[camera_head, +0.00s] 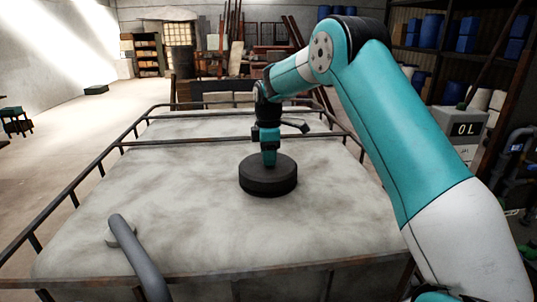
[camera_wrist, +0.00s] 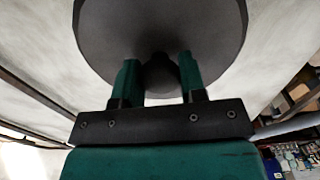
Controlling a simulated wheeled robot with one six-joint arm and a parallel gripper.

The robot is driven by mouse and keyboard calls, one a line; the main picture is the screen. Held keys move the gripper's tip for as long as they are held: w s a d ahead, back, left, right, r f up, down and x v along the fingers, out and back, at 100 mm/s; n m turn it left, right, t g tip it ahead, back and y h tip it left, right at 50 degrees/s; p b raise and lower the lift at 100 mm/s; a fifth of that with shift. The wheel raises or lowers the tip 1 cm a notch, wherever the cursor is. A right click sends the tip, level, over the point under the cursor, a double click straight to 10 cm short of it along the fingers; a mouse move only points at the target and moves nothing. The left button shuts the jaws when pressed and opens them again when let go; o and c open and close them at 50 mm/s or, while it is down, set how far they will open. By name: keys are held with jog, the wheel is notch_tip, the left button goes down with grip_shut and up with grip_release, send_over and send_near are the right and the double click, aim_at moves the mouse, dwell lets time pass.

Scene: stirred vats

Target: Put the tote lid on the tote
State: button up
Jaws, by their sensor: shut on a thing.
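The tote lid (camera_head: 268,178) is a dark, round disc with a central knob, over the middle of the tote top. My gripper (camera_head: 268,158) points down at it from above. In the wrist view, the two green fingers of my gripper (camera_wrist: 160,72) are shut on the knob, with the lid's broad face (camera_wrist: 100,25) beyond them. The tote (camera_head: 190,225) is a large, pale, stained block inside a metal rail frame. The lid looks level and close to the tote top. The tote's opening is not visible, and I cannot tell whether the lid touches the tote.
A grey pipe (camera_head: 142,262) rises at the tote's front left. Dark rails (camera_head: 95,178) run around the tote's top. Open floor (camera_head: 60,120) lies at the left.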

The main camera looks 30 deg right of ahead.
jog(key=shift+f+b, duration=0.35)
jog(key=shift+f, duration=0.25)
dwell(0.3)
jog(key=o, duration=0.7)
notch_tip(320, 180, up, 9)
jog(key=p, duration=0.6)
jog(key=shift+f+p, duration=0.15)
jog(key=shift+p, duration=0.25)
jog(key=shift+r+p, duration=0.35)
jog(key=shift+r, duration=0.85)
